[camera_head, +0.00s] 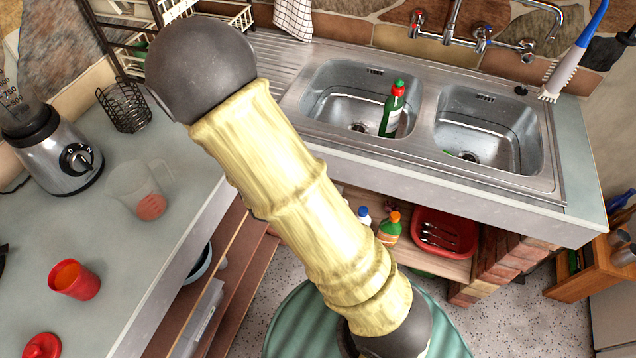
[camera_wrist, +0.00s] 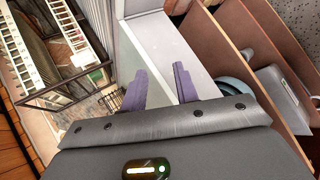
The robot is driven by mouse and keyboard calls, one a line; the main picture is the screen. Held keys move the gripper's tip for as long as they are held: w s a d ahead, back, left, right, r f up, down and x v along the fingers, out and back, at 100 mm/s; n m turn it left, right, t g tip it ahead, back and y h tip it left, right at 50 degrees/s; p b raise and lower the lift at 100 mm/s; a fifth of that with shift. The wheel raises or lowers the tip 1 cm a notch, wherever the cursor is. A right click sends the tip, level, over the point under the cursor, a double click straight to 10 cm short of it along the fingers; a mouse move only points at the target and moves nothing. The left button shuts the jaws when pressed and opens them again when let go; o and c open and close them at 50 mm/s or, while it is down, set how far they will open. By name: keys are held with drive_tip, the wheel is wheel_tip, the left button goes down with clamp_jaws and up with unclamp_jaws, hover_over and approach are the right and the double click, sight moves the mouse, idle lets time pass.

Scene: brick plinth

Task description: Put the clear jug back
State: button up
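The clear jug (camera_head: 138,186) stands on the grey counter at the left of the head view, with its handle toward the upper right. A red-orange patch shows at its bottom; I cannot tell whether it is inside or seen through the wall. My gripper (camera_wrist: 160,88) is open, its two purple fingers apart with nothing between them. It points toward the pale counter edge beside the dish rack. The jug cannot be made out in the wrist view. In the head view my arm crosses the middle, and the gripper is hidden.
A blender (camera_head: 62,160), a red cup (camera_head: 74,280), a red lid (camera_head: 42,346) and a wire basket (camera_head: 125,108) are on the left counter. A double sink (camera_head: 430,150) holds a green bottle (camera_head: 392,110). Shelves (camera_wrist: 232,40) lie below the counter. A dish rack (camera_wrist: 50,60) stands at the left.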

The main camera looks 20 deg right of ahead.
drive_tip(key=s+d+r+m+g, duration=0.4)
drive_tip(key=s+m, duration=0.3)
drive_tip(key=m, duration=0.2)
drive_tip(key=s+d+r+m+g, duration=0.4)
drive_tip(key=s+d+m, duration=0.2)
drive_tip(key=m, duration=0.4)
drive_tip(key=shift+s+d+r+h, duration=0.3)
drive_tip(key=shift+s+d+r, duration=0.1)
drive_tip(key=shift+d, duration=0.4)
drive_tip(key=shift+a, duration=0.15)
